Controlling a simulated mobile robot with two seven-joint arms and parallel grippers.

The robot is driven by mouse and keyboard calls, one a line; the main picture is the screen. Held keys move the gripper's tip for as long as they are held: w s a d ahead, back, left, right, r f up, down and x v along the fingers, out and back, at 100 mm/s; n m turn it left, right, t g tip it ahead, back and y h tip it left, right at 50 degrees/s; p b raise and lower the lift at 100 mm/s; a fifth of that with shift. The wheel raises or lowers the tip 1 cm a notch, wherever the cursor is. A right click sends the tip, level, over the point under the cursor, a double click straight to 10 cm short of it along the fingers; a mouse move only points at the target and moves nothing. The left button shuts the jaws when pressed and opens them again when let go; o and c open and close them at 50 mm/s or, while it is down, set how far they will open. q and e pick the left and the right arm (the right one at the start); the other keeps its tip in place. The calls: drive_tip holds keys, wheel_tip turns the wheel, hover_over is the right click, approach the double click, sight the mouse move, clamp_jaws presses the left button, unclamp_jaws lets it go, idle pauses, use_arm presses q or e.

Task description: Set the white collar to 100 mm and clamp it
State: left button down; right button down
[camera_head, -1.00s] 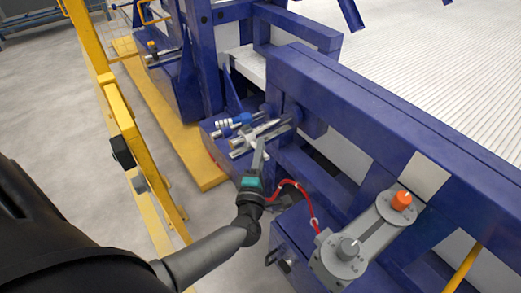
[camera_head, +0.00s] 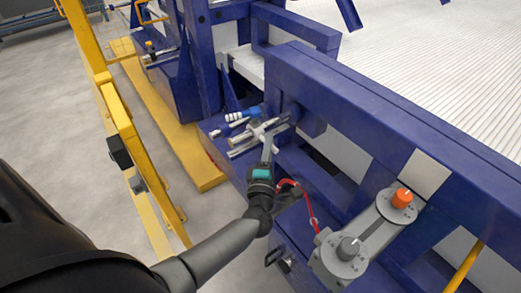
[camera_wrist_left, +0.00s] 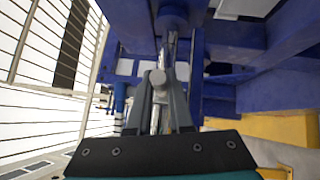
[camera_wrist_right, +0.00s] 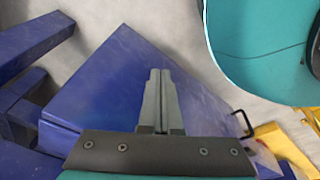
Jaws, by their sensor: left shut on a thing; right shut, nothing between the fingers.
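A pale grey-white collar (camera_wrist_left: 158,77) with a round knob sits on a shiny metal rod (camera_wrist_left: 170,50) in the left wrist view. The rod runs away toward a blue round boss (camera_wrist_left: 172,17). My left gripper (camera_wrist_left: 159,90) is shut with its fingers on either side of the collar, which hides their exact contact. In the head view, my left gripper (camera_head: 267,145) reaches up to the rods and the pale collar (camera_head: 260,130) at the blue frame. I cannot read any scale or the clamp's state. My right gripper (camera_wrist_right: 160,75) is shut and empty above a blue surface.
A blue and white tool (camera_head: 236,116) lies beside the rods on the blue ledge. A grey unit with an orange knob (camera_head: 402,198) and a grey knob (camera_head: 348,247) stands at the right. A yellow rail (camera_head: 122,130) runs at the left.

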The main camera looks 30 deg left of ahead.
use_arm(q)
drive_tip(key=shift+w+d, duration=0.35)
drive_tip(key=shift+w, duration=0.45)
use_arm(e)
drive_tip(key=shift+w+a+r, duration=0.25)
drive_tip(key=shift+w+r, duration=0.05)
drive_tip(key=shift+w, duration=0.1)
use_arm(q)
drive_tip(key=c, duration=0.8)
unclamp_jaws()
drive_tip(key=shift+c, duration=0.2)
drive_tip(key=shift+s, duration=0.15)
drive_tip(key=p+v, duration=0.2)
drive_tip(key=v, duration=1.3)
use_arm(e)
drive_tip(key=shift+s+d+f, duration=0.5)
drive_tip(key=shift+s+d, duration=0.15)
drive_tip(key=shift+s, duration=0.2)
drive_tip(key=shift+s+d+f, duration=0.5)
drive_tip(key=shift+s+d, duration=0.15)
drive_tip(key=shift+s, duration=0.15)
use_arm(q)
drive_tip(key=shift+c, duration=0.3)
